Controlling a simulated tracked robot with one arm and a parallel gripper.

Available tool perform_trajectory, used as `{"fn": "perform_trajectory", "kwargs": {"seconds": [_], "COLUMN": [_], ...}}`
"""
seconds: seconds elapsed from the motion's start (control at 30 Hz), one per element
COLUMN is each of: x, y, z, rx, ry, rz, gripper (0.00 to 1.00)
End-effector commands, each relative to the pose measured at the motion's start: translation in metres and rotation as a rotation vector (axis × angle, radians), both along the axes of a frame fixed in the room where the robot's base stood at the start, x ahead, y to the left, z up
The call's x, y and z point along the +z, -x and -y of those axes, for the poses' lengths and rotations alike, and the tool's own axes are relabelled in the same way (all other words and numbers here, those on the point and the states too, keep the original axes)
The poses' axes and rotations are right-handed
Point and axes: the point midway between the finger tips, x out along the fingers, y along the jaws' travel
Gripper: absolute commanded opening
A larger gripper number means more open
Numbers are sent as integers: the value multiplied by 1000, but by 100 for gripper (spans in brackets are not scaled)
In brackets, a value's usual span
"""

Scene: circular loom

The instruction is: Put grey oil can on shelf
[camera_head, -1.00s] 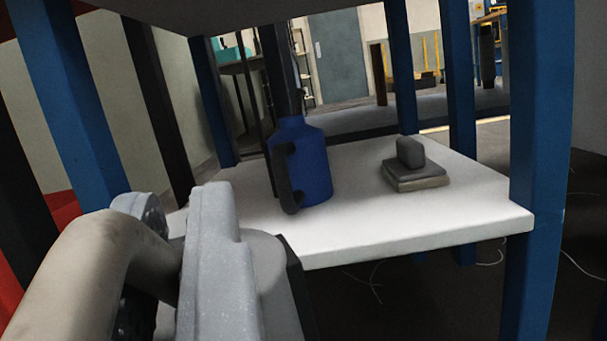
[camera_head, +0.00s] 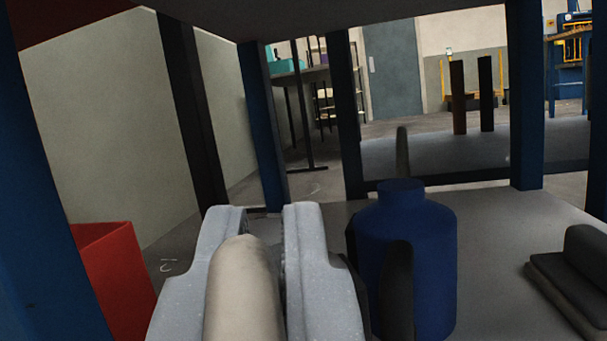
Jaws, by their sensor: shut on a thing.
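My gripper (camera_head: 264,212) is in the lower middle, its two grey fingers on either side of a pale, rounded handle. I take this as the handle of the grey oil can (camera_head: 243,292); the can's body is hidden. The handle is at the left front of the shelf (camera_head: 490,225), whose grey-looking top spreads to the right. I cannot tell whether the grey can touches the shelf.
A blue oil can (camera_head: 425,270) with a dark handle stands upright on the shelf, close to the right of my gripper. A dark block-like tool (camera_head: 575,275) lies further right. Blue posts (camera_head: 262,125) and an upper board (camera_head: 330,15) frame the space. A red bin (camera_head: 112,275) is at left.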

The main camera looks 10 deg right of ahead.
Motion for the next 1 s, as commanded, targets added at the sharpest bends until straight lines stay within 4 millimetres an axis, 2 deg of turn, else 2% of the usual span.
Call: {"fn": "perform_trajectory", "kwargs": {"seconds": [0.1, 0.37, 0.6, 0.7, 1.0], "x": [0, 1, 0, -13, -13], "y": [-18, -33, -65, -62, -62], "z": [4, 9, 22, 20, 21], "rx": [-2, 0, 0, 2, 0], "ry": [-2, -1, 0, 2, 0], "rz": [1, 3, 2, 0, 0], "gripper": [0, 0, 0, 0, 0]}}
